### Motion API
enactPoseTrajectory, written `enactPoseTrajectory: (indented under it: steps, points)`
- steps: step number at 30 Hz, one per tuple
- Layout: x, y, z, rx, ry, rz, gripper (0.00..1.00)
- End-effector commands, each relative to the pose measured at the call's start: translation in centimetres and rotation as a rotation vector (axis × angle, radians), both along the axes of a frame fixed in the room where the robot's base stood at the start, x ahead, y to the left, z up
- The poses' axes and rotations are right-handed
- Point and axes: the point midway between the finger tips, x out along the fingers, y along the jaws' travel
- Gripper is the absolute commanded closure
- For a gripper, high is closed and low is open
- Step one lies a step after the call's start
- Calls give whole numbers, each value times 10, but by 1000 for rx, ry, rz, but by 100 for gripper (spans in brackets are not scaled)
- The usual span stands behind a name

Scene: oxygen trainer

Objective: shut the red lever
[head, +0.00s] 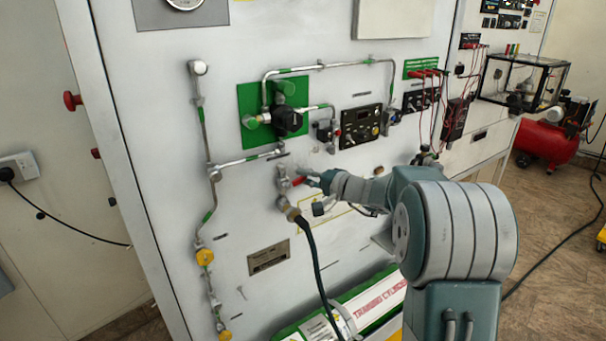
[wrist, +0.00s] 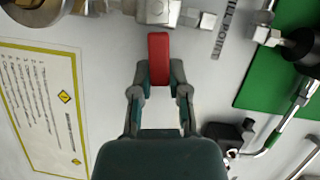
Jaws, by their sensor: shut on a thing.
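The red lever (wrist: 158,60) stands between the two fingers of my gripper (wrist: 159,90) in the wrist view, and the fingers are closed on its sides. Its far end meets a silver valve body (wrist: 158,12) at the top of that view. In the head view the red lever (head: 298,181) shows as a small red piece beside the valve on the white panel, just left of my gripper (head: 312,180). The fingertips are small there, and my arm reaches in from the right. A dark hose hangs from the brass fitting (head: 293,213) below the valve.
Steel pipes and a green plate (head: 250,100) with a black regulator (head: 287,121) are above the lever. A yellow-bordered label (wrist: 45,110) lies flat on the panel. A green and white training cylinder (head: 370,305) is below. Red cables (head: 436,90) hang at the right.

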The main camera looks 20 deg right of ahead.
Motion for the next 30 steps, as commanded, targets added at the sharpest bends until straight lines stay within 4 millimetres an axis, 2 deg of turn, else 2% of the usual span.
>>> enactPoseTrajectory:
  steps: [12,30]
  points:
    - [1,-3,-14,195,68,-5,100]
    - [0,-3,-17,226,83,-5,100]
